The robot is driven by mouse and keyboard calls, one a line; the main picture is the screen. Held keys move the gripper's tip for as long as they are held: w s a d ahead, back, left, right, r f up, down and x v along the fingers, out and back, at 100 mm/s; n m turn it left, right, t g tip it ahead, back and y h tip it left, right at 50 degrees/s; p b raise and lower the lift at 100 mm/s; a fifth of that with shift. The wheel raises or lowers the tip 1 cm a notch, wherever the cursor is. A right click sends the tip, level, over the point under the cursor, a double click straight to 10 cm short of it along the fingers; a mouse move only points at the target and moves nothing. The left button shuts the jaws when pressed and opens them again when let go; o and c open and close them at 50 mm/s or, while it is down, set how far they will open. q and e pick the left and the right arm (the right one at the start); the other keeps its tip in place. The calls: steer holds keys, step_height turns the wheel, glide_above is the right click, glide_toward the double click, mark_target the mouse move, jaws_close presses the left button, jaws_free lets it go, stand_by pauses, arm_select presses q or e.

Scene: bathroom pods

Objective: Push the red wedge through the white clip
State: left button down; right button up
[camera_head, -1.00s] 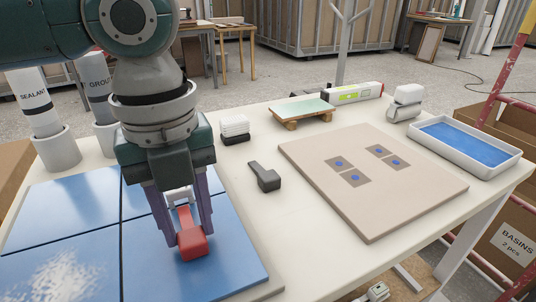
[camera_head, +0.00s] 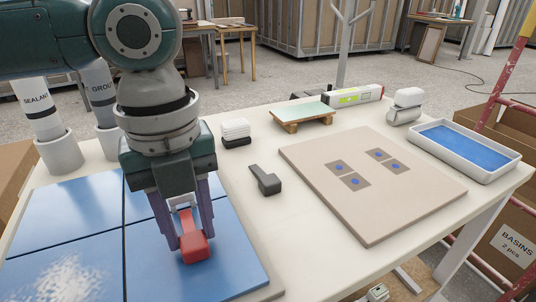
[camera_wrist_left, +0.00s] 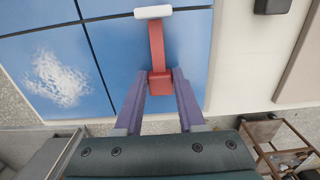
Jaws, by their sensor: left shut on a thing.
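The red wedge (camera_head: 195,247) has a thick block at its near end and a thin tongue pointing away. My left gripper (camera_head: 191,238) is shut on the wedge's thick block, low over the blue tiles (camera_head: 65,215). In the left wrist view the wedge (camera_wrist_left: 157,50) lies along a tile close to a tile joint, between my fingertips (camera_wrist_left: 160,82). The white clip (camera_wrist_left: 153,12) is at the tongue's far end there; how deep the tongue sits in it I cannot tell. In the head view the clip is mostly hidden behind my gripper. My right gripper is not in view.
A dark grey tool (camera_head: 265,181) lies right of the tiles. A beige board (camera_head: 310,165) with blue-dotted patches is farther right, with a tray of blue content (camera_head: 512,166) beyond. Sealant (camera_head: 42,118) and grout tubes stand at the back left.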

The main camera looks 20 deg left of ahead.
mark_target(185, 212)
arm_select(q)
steer(key=shift+w+a, duration=1.75)
steer(key=shift+a, duration=0.3)
stand_by(1.5)
steer(key=c, duration=0.6)
jaws_free()
steer(key=shift+w, duration=0.1)
steer(key=o, duration=0.5)
step_height(185, 212, up, 6)
steer(key=p, duration=0.6)
steer(key=shift+p, duration=0.4)
